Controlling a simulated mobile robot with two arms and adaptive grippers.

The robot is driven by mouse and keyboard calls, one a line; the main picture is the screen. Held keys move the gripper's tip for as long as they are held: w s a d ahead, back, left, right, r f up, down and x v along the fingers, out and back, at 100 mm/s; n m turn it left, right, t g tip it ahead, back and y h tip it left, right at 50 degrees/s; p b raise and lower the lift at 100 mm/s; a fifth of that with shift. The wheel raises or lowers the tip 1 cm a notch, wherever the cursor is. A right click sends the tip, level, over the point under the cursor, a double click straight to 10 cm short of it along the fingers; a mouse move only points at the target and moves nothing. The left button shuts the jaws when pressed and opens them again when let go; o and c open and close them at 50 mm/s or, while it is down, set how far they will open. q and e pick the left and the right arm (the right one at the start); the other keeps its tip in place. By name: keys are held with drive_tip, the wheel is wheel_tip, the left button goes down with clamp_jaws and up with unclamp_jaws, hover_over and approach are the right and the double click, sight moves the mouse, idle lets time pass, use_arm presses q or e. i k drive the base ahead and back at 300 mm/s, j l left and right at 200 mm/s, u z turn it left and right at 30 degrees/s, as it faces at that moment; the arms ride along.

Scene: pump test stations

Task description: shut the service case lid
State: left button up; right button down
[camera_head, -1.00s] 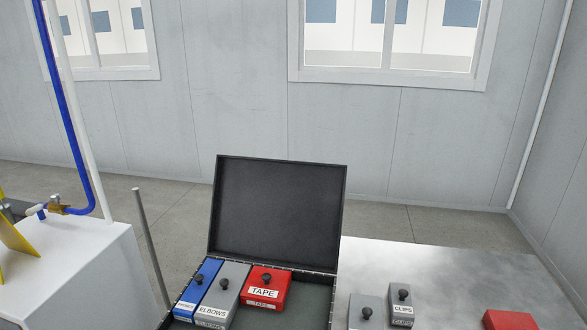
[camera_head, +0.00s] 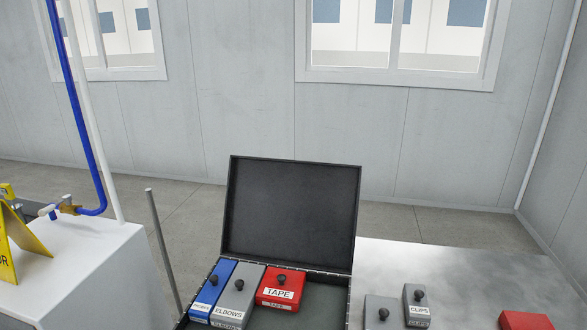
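The service case stands on a grey table, with its black lid (camera_head: 290,210) raised nearly upright at the back. The case's open tray (camera_head: 325,292) faces me and its front is cut off by the bottom of the view. Inside it are a blue box (camera_head: 212,290), a grey box labelled ELBOWS (camera_head: 240,294) and a red box labelled TAPE (camera_head: 281,288), each with a black knob. Neither of my grippers is in the view.
A grey CLIPS box (camera_head: 417,305), another grey box (camera_head: 381,313) and a red block (camera_head: 525,321) are on the table (camera_head: 450,270) right of the case. A white cabinet (camera_head: 95,270) with a blue pipe (camera_head: 70,120) stands left. A grey post (camera_head: 163,250) rises between cabinet and case.

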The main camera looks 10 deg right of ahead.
sight(303, 215)
drive_tip(key=i+j+u, duration=0.1)
drive_tip(key=j, duration=0.3)
drive_tip(key=i+j+u, duration=0.1)
drive_tip(key=j, duration=0.35)
drive_tip(key=i+j+u, duration=0.1)
drive_tip(key=j, duration=0.3)
drive_tip(key=i+j+u, duration=0.15)
drive_tip(key=j, duration=0.25)
drive_tip(key=i+j+u, duration=0.1)
drive_tip(key=j, duration=0.3)
drive_tip(key=i+j+u, duration=0.1)
drive_tip(key=j, duration=0.25)
drive_tip(key=i, duration=0.1)
